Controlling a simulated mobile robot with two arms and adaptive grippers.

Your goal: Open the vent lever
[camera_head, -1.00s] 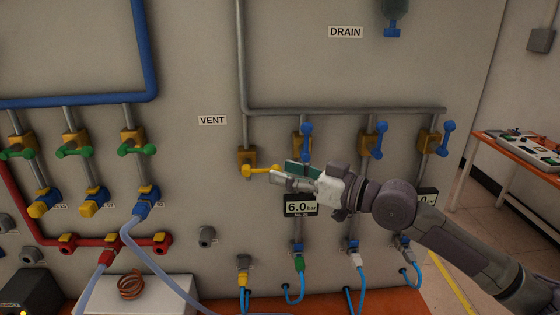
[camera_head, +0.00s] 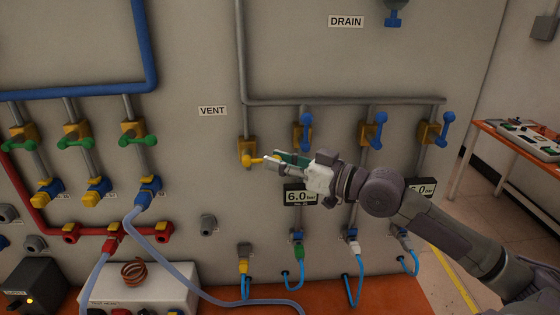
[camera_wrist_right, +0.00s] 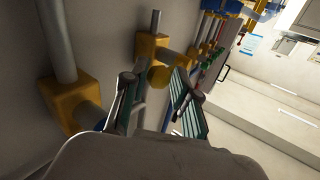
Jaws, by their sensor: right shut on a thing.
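The yellow vent lever (camera_head: 254,161) sticks out to the right from its brass-coloured valve block (camera_head: 247,146), on the grey pipe beside the VENT label (camera_head: 212,111). It lies nearly level in the head view. My right gripper (camera_head: 272,163) comes in from the right and is shut on the lever's outer part, which the fingers partly cover. In the right wrist view the two fingers (camera_wrist_right: 157,100) stand either side of a yellow part (camera_wrist_right: 158,77), and my wrist housing hides what is below. My left gripper is not in view.
Blue-handled valves (camera_head: 305,130) stand in a row to the right, close above my right arm. A pressure display (camera_head: 300,195) sits just below the gripper. Green-handled valves (camera_head: 137,140) are at left. The panel between them and the vent valve is mostly bare.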

